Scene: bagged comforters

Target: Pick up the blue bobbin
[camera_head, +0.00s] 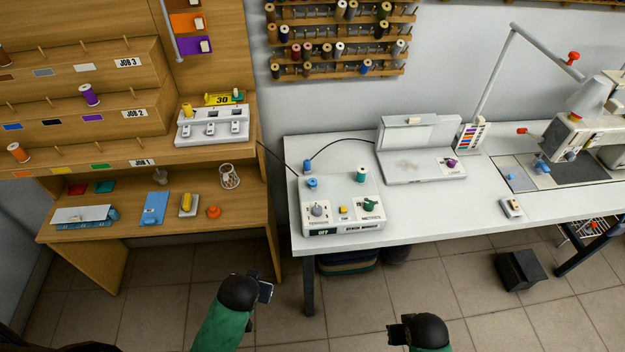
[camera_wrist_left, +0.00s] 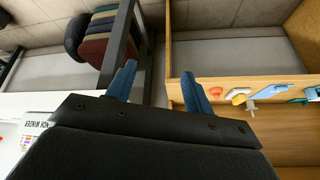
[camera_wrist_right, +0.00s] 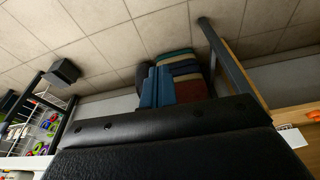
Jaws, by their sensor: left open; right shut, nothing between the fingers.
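A small blue bobbin-like piece (camera_head: 311,183) sits on the back left of the white bobbin winder (camera_head: 340,228) in the head view. Another blue piece (camera_head: 541,166) is on the sewing machine bed, and a blue spool (camera_head: 365,67) hangs on the wall rack. I cannot tell for sure which is the blue bobbin. My left gripper (camera_head: 265,290) is open and empty, in front of the gap between shelf and table; its blue fingers are apart in the left wrist view (camera_wrist_left: 160,88). My right gripper (camera_head: 397,334) is shut and empty, in front of the table; its fingers are together in the right wrist view (camera_wrist_right: 158,87).
The white table (camera_head: 440,205) holds an open white case (camera_head: 420,168) and a sewing machine (camera_head: 590,135). A wooden shelf unit (camera_head: 140,185) with spools stands at the left. A dark bin (camera_head: 522,270) is on the floor. The floor before the table is mostly clear.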

